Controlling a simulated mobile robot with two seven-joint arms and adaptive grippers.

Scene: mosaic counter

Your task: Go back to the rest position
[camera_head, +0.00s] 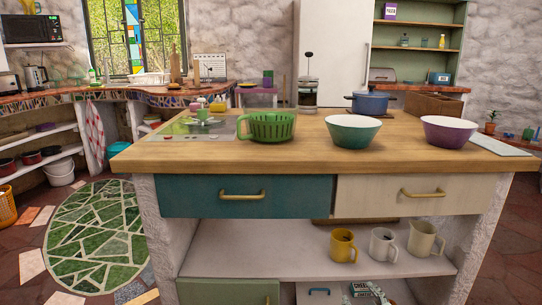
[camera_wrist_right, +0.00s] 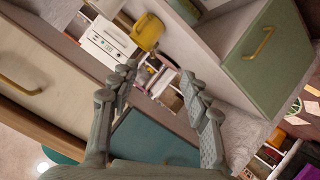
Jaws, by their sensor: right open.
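My right gripper (camera_wrist_right: 159,76) is open and empty in the right wrist view, its two grey fingers apart and pointing toward the front of the kitchen island. My left gripper is not in either view.
The wooden counter (camera_head: 300,160) carries a green colander (camera_head: 267,127), a teal bowl (camera_head: 353,131), a purple bowl (camera_head: 448,133) and a blue pot (camera_head: 367,103). Yellow (camera_head: 343,245), white (camera_head: 382,244) and cream (camera_head: 423,238) vessels stand on the shelf below.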

